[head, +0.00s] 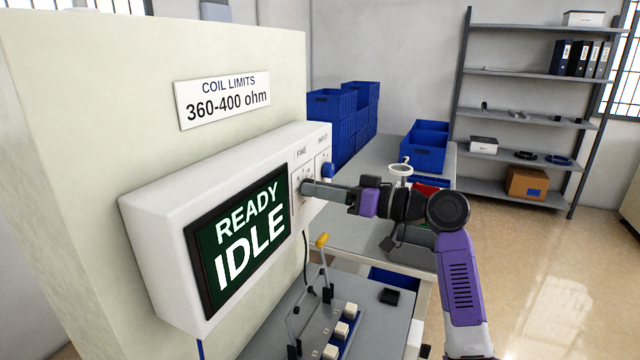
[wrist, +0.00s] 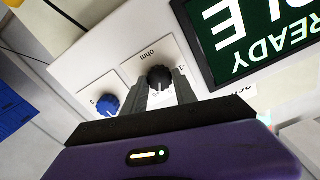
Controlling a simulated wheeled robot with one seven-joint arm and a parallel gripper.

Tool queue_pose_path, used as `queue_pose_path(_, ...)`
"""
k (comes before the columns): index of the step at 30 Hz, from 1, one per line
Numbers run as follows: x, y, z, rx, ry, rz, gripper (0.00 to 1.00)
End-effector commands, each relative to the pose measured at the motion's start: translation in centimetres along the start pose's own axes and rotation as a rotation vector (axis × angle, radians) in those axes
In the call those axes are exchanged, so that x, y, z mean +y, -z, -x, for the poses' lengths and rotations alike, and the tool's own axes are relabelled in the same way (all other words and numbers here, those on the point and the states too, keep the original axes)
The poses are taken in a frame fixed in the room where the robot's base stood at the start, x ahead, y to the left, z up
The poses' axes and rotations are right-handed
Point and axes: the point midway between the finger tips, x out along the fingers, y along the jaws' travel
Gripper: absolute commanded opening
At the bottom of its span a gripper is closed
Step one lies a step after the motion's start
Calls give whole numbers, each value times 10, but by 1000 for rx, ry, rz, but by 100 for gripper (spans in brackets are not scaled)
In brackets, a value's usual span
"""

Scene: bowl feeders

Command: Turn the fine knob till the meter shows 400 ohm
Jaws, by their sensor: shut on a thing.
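The meter is a white box on a pale wall panel. Its dark green screen (head: 240,238) reads "READY IDLE"; no ohm value shows on it. In the wrist view part of the same screen (wrist: 262,32) appears upside down. The fine knob (wrist: 159,78) is black, on a white plate marked "ohm". My gripper (head: 308,190) reaches the meter's face under the "FINE" label, and its fingers are shut on the fine knob, which they mostly hide in the head view. The knob's exact pointer setting cannot be read.
A blue input knob (head: 328,170) sits right beside the fine knob and also shows in the wrist view (wrist: 107,104). A sign (head: 222,98) above reads "COIL LIMITS 360-400 ohm". Below stands a fixture with a yellow-tipped lever (head: 322,240). Blue bins (head: 424,148) stand behind.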

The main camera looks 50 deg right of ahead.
Motion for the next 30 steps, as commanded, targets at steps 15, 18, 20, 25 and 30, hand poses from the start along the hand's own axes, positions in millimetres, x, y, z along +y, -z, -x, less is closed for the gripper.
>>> queue_pose_path(15, 1, 2, 1, 3, -1, -174, 0)
queue_pose_path(18, 1, 2, 1, 3, -1, -177, 0)
queue_pose_path(20, 1, 2, 1, 3, -2, -177, 0)
queue_pose_path(25, 1, 2, 1, 4, -2, -176, 0)
queue_pose_path(30, 1, 2, 1, 3, -2, -176, 55)
